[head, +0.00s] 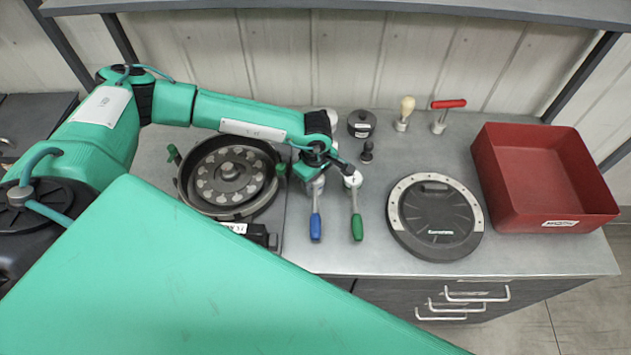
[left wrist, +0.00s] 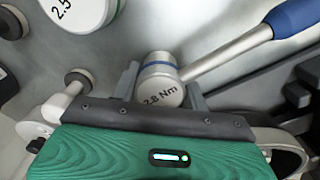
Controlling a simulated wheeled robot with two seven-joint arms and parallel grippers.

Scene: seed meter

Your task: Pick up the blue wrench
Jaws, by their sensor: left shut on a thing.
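The blue wrench (head: 315,227) has a blue handle, a metal shaft and a round silver head with a blue ring. In the left wrist view, its head (left wrist: 160,85) is marked "2.8 Nm" and sits between the two fingers of my left gripper (left wrist: 161,92). In the head view my left gripper (head: 313,178) is over the wrench's head end and partly hides it; the handle points to the table's front edge. The gripper is shut on the head. I cannot tell whether the wrench touches the table. My right gripper is not in view.
A green-handled wrench (head: 356,227) lies close on the right; its head (left wrist: 88,14) is marked "2.5". The seed meter housing (head: 228,178) stands left, a round black cover (head: 436,217) and red bin (head: 545,178) right. Small knobs and a red-handled tool (head: 448,104) stand behind.

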